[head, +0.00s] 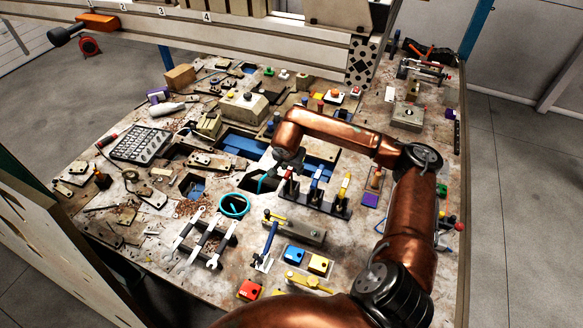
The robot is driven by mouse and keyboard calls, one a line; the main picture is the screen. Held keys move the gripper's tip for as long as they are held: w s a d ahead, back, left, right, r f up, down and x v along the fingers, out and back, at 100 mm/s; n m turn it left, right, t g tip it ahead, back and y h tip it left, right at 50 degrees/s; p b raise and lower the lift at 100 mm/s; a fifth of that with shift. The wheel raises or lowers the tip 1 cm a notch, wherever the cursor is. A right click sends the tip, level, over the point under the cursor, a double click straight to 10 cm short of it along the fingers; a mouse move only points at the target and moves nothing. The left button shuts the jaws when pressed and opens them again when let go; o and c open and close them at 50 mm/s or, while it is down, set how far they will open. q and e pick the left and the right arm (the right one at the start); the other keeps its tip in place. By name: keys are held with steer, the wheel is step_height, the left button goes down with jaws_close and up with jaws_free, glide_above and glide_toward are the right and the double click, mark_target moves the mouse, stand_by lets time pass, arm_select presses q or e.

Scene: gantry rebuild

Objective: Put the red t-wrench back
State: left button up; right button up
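A dark rack (325,203) stands near the middle of the bench and holds upright tools with coloured parts. A red-marked tool (289,187), which looks like the red t-wrench, is at its left end. A blue-marked tool (316,180) and a yellow-marked tool (345,184) stand to its right. My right gripper (284,168) points down just above and beside the red one. Its fingers are small and dark here, so I cannot tell whether they are open or touch the wrench. My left gripper is out of view.
A teal ring (233,205) and several open-ended wrenches (214,249) lie left of the rack. A blue-handled tool (270,240) and coloured blocks (294,254) are in front. A blue recess (247,146) lies behind. The bench is crowded, with little free room.

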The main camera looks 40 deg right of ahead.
steer(key=v, duration=1.2)
steer(key=x, duration=1.2)
steer(key=shift+r, duration=0.2)
